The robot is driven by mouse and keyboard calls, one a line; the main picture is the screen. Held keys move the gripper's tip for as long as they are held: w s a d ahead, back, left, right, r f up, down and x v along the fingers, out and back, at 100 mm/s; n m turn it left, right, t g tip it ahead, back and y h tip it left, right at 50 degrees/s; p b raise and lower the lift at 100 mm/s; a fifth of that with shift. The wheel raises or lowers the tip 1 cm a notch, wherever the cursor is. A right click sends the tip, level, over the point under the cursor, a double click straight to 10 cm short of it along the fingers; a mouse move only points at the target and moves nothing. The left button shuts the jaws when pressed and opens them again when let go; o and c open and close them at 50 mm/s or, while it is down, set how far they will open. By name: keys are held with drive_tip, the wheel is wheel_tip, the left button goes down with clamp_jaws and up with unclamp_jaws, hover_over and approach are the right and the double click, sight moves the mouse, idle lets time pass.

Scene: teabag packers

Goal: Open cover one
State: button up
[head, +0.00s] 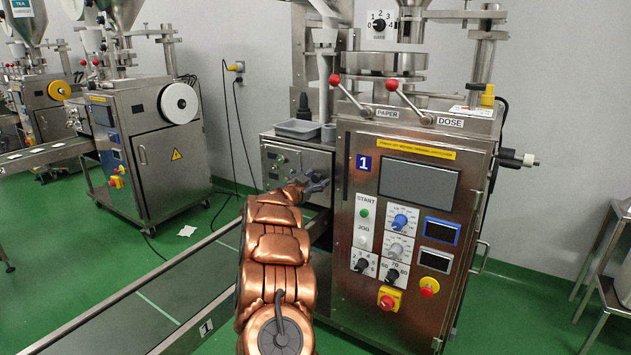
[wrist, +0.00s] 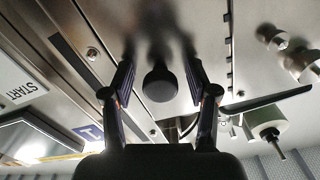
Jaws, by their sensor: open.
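Machine one (head: 420,150) is the steel machine with the blue "1" label, at the right in the head view. My gripper (head: 322,182) is beside the left edge of its front panel, in front of its recessed left part. In the wrist view my gripper (wrist: 160,92) is open, with one finger on each side of a round black knob (wrist: 160,84). No grip on the knob shows. The knob stands out from a steel panel (wrist: 205,25), which looks like the cover, with a dark seam at left and a hinge-like strip at right. In the head view my gripper hides the knob.
Red-ball levers (head: 335,79) stand above the front panel. A grey tray (head: 298,128) sits on the machine's left top. A conveyor (head: 150,300) runs to the lower left. A second machine (head: 140,140) stands at the back left.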

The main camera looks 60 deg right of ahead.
clamp_jaws()
idle(0.4)
